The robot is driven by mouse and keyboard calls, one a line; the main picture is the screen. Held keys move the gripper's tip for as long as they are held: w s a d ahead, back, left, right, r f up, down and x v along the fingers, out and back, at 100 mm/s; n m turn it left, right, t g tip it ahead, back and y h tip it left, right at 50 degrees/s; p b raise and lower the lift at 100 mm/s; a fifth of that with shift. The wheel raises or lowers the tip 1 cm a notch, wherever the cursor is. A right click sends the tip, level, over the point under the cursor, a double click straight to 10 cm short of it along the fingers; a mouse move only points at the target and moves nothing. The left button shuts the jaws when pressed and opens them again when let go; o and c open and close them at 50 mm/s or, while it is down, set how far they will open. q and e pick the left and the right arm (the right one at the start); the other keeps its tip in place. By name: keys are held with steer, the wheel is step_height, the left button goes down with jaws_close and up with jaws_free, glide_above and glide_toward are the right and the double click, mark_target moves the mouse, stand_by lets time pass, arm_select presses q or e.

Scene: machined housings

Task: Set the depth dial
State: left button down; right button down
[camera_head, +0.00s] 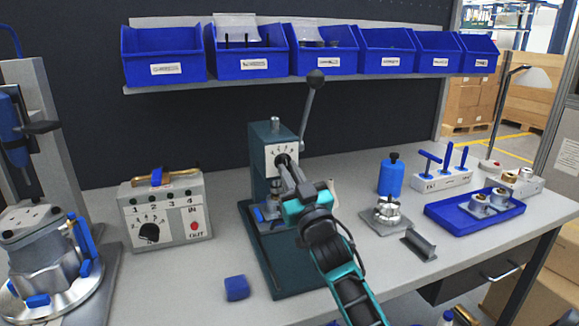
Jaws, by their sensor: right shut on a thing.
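A dark green press (264,133) stands on the bench near the middle, with a lever ending in a black ball at its right. Its front carries a white dial plate (273,151) with marks around a dark dial knob (281,159). My right gripper (285,165) reaches up from the lower right and is shut on the dial knob. The fingers and wrist hide part of the knob and of the press below it; I cannot read the setting. My left gripper is not in view.
A grey control box (165,215) stands left of the press, and a blue block (237,288) lies in front. To the right are a blue bottle (391,178), a metal housing (387,212) and a blue tray (461,227). Blue bins (163,55) line the shelf above.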

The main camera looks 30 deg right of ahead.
steer(key=n, duration=0.1)
steer(key=n+y+p, duration=0.1)
steer(key=n, duration=0.1)
steer(key=shift+d+r, duration=0.1)
steer(key=shift+r, duration=0.2)
steer(key=shift+n+y+p, duration=0.55)
steer(key=shift+n+y, duration=0.05)
steer(key=shift+n, duration=0.1)
steer(key=n+y+p, duration=0.1)
steer(key=n, duration=0.1)
steer(key=n+y+p, duration=0.1)
steer(key=n+p, duration=0.1)
steer(key=n, duration=0.1)
steer(key=shift+d+n+g+y, duration=0.2)
steer(key=shift+n+g+y, duration=0.1)
steer(key=shift+y, duration=0.1)
steer(key=shift+n, duration=0.3)
steer(key=c, duration=1.1)
jaws_free()
steer(key=shift+f, duration=0.1)
steer(key=shift+c, duration=0.2)
steer(key=shift+s, duration=0.1)
